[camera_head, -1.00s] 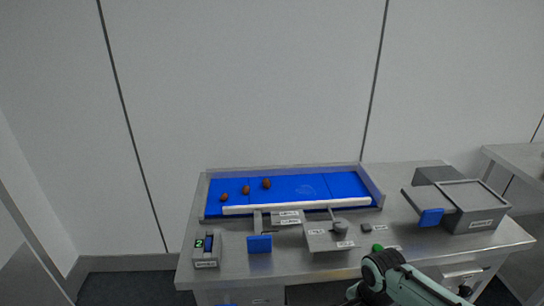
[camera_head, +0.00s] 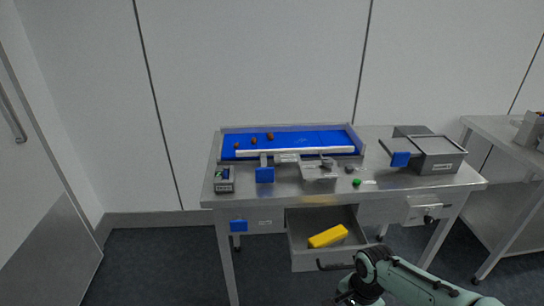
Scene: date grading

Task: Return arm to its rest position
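My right arm comes in from the lower right, pale green with dark joints. Its gripper (camera_head: 346,296) is at the bottom edge, in front of and below the open drawer (camera_head: 302,246). The fingers are small, dark and partly cut off, so I cannot tell if they are open or shut. No held thing shows. My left arm and gripper are not in view.
A steel table (camera_head: 250,186) carries a blue belt tray (camera_head: 322,138) with several brown dates, a grey box (camera_head: 438,164) at right and a small device (camera_head: 223,183) at left. The drawer holds a yellow block (camera_head: 328,237). A side table (camera_head: 508,152) stands right.

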